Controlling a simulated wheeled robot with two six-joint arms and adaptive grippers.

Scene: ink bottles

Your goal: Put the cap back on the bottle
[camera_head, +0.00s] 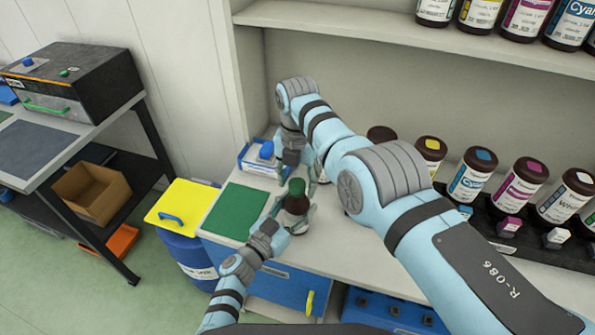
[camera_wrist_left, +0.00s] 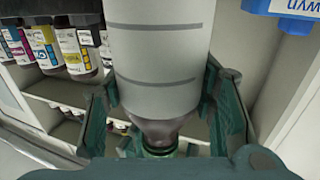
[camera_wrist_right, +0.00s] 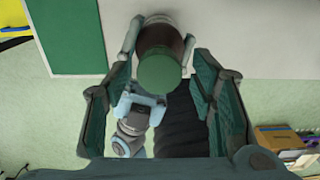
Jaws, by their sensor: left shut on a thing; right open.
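A brown bottle with a pale label (camera_wrist_left: 160,70) is held between the two fingers of my left gripper (camera_head: 292,215). It looks upright in the head view, over the white counter. A green cap (camera_head: 289,188) shows at the bottle's top, and from above as a green disc (camera_wrist_right: 165,72) in the right wrist view. I cannot tell whether the cap is fully seated. My right gripper (camera_wrist_right: 163,92) is open above the bottle, its fingers apart on either side of the green disc. My right arm hides part of the counter behind the bottle.
A green mat (camera_head: 238,212) lies left of the bottle. A white-and-blue box (camera_head: 259,163) with a blue knob stands behind. A black rack of capped bottles (camera_head: 515,185) is at the right, below a shelf (camera_head: 345,25). A blue drum with a yellow lid (camera_head: 190,203) is at the left.

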